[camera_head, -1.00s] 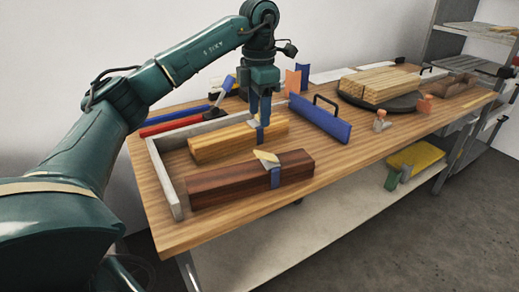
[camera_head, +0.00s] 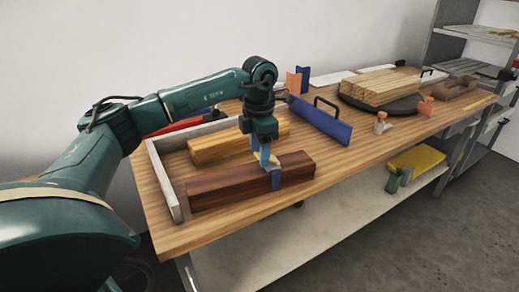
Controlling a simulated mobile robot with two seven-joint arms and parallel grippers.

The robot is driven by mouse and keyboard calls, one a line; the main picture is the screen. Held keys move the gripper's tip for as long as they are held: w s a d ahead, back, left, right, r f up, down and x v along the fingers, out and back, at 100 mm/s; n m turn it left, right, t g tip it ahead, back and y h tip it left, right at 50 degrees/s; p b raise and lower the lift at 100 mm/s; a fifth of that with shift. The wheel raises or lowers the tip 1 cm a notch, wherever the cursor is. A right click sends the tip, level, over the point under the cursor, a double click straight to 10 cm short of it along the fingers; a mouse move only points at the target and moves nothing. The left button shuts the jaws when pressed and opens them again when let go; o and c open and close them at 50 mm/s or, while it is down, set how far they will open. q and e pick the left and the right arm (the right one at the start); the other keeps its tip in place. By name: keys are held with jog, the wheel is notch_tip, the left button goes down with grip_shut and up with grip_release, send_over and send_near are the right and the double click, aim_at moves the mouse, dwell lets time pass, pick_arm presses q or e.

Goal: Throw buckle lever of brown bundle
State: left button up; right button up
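The brown bundle (camera_head: 235,185) is a dark wooden block lying at the front of the table, inside the corner of a pale frame. The pale buckle lever (camera_head: 262,156) shows at the strap's top, partly hidden by my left gripper (camera_head: 265,158). The gripper points down with its blue fingers at the lever; whether they touch or grip it I cannot tell. My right gripper is not in view.
A yellow bundle (camera_head: 220,147) lies just behind the brown one. The pale frame (camera_head: 165,180) borders them at left and back. A blue panel with a handle (camera_head: 320,120) stands to the right.

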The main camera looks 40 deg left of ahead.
pick_arm(q)
jog(key=c, duration=0.9)
jog(key=shift+s+f+b, duration=0.1)
jog(key=shift+f+b, duration=0.2)
jog(key=shift+b, duration=0.1)
jog(key=t+b, duration=0.1)
jog(key=f+h+b, duration=0.1)
jog(key=b, duration=0.1)
jog(key=shift+s+a+f+t, duration=0.15)
jog(key=shift+s+a+t, duration=0.15)
jog(key=shift+t, duration=0.1)
jog(key=shift+s+f+t+h+b, duration=0.1)
jog(key=shift+f+t+h+b, duration=0.2)
jog(key=shift+b, duration=0.45)
jog(key=shift+t+b, duration=0.4)
jog(key=shift+b, duration=0.25)
jog(key=shift+s+r+t+h+b, duration=0.1)
jog(key=shift+t+h+b, duration=0.35)
jog(key=shift+b, duration=0.2)
jog(key=shift+r, duration=0.1)
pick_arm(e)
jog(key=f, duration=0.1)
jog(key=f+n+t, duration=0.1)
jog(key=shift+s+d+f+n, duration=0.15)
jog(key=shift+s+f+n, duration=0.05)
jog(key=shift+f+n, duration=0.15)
